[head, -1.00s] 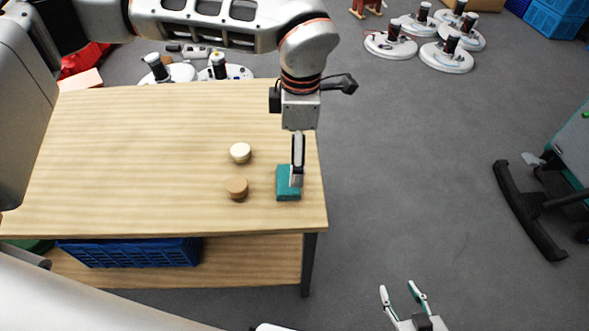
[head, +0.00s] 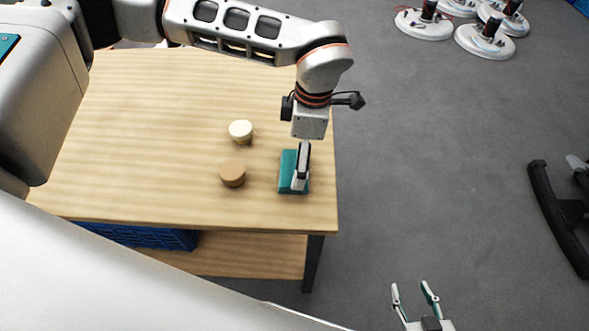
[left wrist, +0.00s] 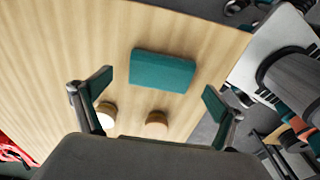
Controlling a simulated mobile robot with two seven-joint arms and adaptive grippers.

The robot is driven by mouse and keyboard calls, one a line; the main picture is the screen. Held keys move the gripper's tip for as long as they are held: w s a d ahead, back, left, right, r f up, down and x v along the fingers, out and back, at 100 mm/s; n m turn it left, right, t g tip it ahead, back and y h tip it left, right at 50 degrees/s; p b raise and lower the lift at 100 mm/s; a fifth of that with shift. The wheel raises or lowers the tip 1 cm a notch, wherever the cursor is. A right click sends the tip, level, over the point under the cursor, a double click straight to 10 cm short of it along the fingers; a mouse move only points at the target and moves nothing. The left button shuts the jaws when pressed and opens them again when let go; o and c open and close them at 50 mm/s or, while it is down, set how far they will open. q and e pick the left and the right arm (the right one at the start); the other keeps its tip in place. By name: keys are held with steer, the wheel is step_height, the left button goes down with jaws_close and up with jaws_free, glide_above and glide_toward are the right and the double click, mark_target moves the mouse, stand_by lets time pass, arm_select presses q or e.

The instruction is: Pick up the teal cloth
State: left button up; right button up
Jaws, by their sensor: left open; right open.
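The teal cloth (head: 287,171) is a folded block lying flat on the wooden table (head: 150,130), close to its right edge. In the left wrist view the cloth (left wrist: 162,69) lies beyond and between the spread fingers, with no finger touching it. My left gripper (head: 301,184) points down over the cloth in the head view and hides part of it. It is open and empty, and its fingers also show in the left wrist view (left wrist: 155,100). My right gripper (head: 416,290) is open and empty, over the floor at the bottom right.
A cream round piece (head: 240,130) and a brown round piece (head: 232,173) stand left of the cloth. A blue crate (head: 140,237) sits on the lower shelf. White-based devices (head: 485,40) stand on the floor at the back right. The table's left part is clear.

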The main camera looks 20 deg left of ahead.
mark_target(294, 168)
arm_select(q)
steer(key=f, duration=0.2)
steer(key=a+f, duration=0.1)
steer(key=f, duration=0.1)
steer(key=shift+s, duration=0.25)
steer(key=c, duration=1.1)
steer(key=shift+r, duration=0.15)
step_height(294, 168, up, 20)
steer(key=shift+f+p, duration=0.1)
steer(key=shift+p, duration=0.75)
steer(key=shift+o, duration=0.2)
